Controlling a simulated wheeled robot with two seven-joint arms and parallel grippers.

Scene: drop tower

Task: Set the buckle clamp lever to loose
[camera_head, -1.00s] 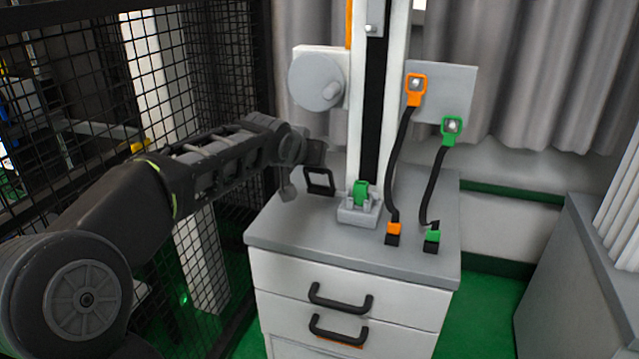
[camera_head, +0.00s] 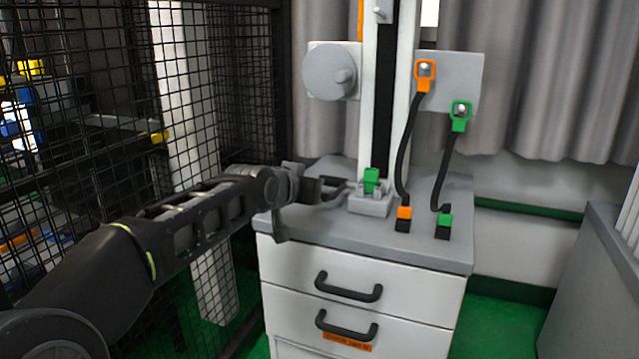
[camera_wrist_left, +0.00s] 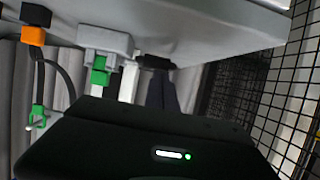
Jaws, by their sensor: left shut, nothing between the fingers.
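The clamp is a small grey block (camera_head: 370,204) at the foot of the tower on the cabinet top, with a green piece (camera_head: 372,180) standing up from it. I cannot tell for certain which part is its lever. My left gripper (camera_head: 343,188) is shut and empty, just left of the clamp at about its height; I cannot tell whether it touches. In the left wrist view the scene is upside down: the grey block (camera_wrist_left: 105,41) and green piece (camera_wrist_left: 99,76) are left of my gripper's dark fingertips (camera_wrist_left: 154,62). My right gripper is not in view.
The tower (camera_head: 383,110) rises behind the clamp, with a grey round disc (camera_head: 331,72) on its left. Orange (camera_head: 404,213) and green (camera_head: 444,220) plugs with black cables stand at right on the cabinet top (camera_head: 310,228). A black mesh fence (camera_head: 100,110) runs along the left.

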